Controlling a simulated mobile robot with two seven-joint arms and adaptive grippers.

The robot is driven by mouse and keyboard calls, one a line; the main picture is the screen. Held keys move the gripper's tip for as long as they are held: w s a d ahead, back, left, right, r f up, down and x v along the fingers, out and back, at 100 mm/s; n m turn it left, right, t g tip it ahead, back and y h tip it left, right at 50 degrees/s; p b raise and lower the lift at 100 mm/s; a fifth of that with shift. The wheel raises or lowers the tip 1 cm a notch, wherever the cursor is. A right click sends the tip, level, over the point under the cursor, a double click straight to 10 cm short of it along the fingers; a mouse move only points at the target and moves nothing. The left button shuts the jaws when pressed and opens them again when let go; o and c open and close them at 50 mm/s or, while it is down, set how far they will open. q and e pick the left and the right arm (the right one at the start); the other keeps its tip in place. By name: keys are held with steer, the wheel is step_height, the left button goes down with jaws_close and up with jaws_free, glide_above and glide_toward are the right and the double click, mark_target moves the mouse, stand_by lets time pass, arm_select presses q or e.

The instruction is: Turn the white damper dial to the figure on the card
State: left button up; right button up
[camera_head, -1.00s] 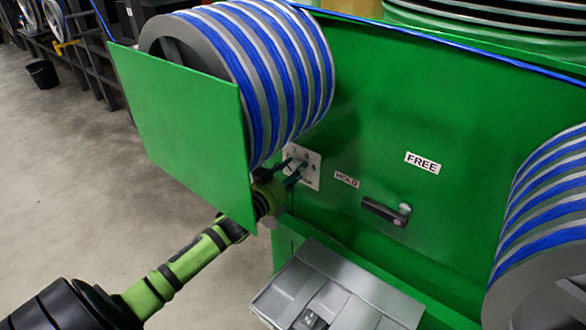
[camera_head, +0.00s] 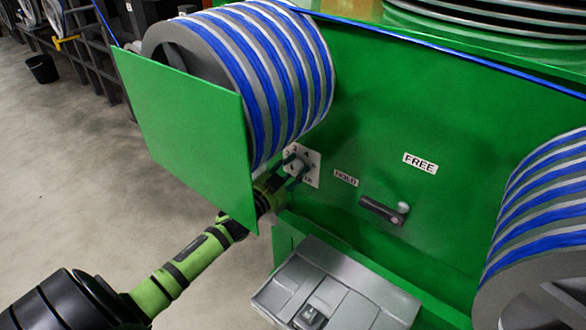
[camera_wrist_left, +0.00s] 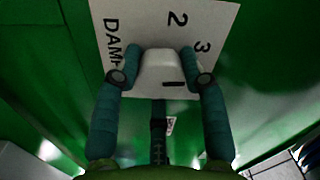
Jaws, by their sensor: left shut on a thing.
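The white damper dial (camera_wrist_left: 162,70) sits on a white plate (camera_wrist_left: 110,12) with figures round it; 2 and 3 show in the left wrist view, with part of the word "DAMP". A dark line marks the dial's face. My left gripper (camera_wrist_left: 161,76) is shut on the dial, one finger on each side. In the head view the left gripper (camera_head: 293,174) reaches the plate (camera_head: 313,160) from the lower left, and its fingers partly cover the dial. The card with the figure cannot be made out. My right gripper is not in view.
A dark lever (camera_head: 382,211) lies right of the dial, by the HOLD (camera_head: 346,178) and FREE (camera_head: 420,163) labels.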

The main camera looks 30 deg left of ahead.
arm_select(q)
steer(key=shift+r, duration=0.25)
steer(key=o, duration=1.2)
steer(key=shift+d, duration=0.15)
steer(key=shift+c, duration=0.2)
steer(key=shift+f, duration=0.1)
steer(key=shift+f, duration=0.1)
steer(key=shift+s, duration=0.35)
steer(key=s, duration=1.1)
steer(key=shift+a, duration=0.45)
steer(key=shift+s+f, duration=0.1)
